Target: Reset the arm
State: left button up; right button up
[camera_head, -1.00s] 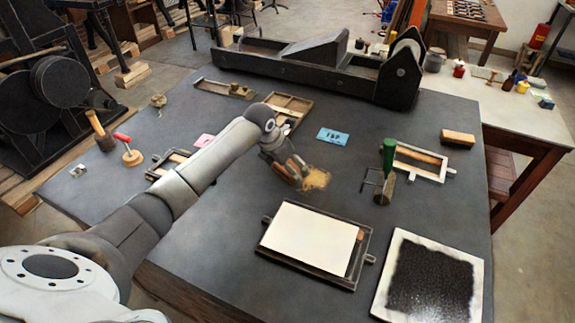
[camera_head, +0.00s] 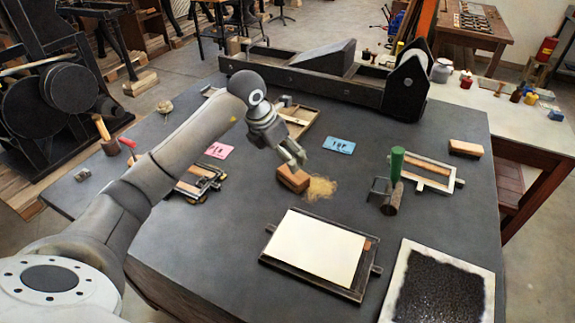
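My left arm (camera_head: 172,148) reaches in from the left over the dark table (camera_head: 235,225). My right gripper is not in view.
A framed white sheet (camera_head: 315,247) lies in front, with a black inked slab (camera_head: 443,285) to its right. A green-handled roller (camera_head: 396,175) stands at right. Blue (camera_head: 339,145) and pink (camera_head: 219,150) cards lie behind. A long black press (camera_head: 335,78) spans the back.

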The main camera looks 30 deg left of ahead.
pick_arm(q)
jog(key=shift+s+a+r, duration=0.1)
jog(key=shift+s+r, duration=0.15)
jog(key=shift+r, duration=0.4)
